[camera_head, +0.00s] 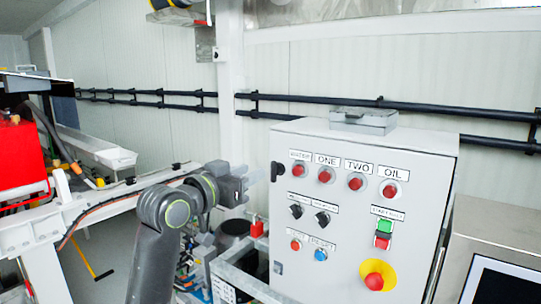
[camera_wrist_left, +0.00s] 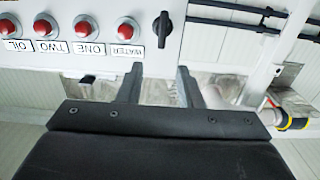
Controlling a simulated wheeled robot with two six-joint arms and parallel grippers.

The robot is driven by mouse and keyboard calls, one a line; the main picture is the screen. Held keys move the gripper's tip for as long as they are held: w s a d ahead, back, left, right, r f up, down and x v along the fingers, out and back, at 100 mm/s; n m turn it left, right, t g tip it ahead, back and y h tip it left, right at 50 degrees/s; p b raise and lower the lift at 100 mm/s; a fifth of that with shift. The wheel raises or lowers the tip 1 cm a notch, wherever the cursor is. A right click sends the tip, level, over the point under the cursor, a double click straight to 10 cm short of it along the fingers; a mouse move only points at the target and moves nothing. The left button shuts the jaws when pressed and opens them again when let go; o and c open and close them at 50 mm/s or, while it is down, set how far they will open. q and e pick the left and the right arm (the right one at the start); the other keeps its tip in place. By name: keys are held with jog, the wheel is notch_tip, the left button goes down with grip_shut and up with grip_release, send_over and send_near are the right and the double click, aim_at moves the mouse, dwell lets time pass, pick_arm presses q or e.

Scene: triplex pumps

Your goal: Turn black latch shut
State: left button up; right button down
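The upper black latch (camera_head: 277,171) sits at the left edge of the grey control cabinet's door (camera_head: 345,240), left of the WATER label. In the left wrist view the latch (camera_wrist_left: 163,28) appears as an upright dark handle, with the cabinet upside down. My left gripper (camera_head: 246,182) is just left of the latch in the head view. In the left wrist view its two fingers (camera_wrist_left: 160,76) are apart with nothing between them, and the latch lies beyond the tips. A second black latch (camera_head: 278,267) is lower on the same edge. My right gripper is not in view.
The cabinet face carries red lamps, black selector switches (camera_head: 296,210), buttons and a red emergency stop (camera_head: 374,281) on yellow. A grey tray (camera_head: 364,120) sits on top. Black pipes (camera_head: 350,101) run along the wall behind. A metal frame (camera_head: 240,280) stands below the gripper.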

aim_at(272, 163)
pick_arm(q)
jog(key=p+x, duration=0.3)
jog(key=x, duration=0.5)
jog(key=shift+w, duration=0.15)
jog(key=shift+c, duration=0.3)
grip_shut()
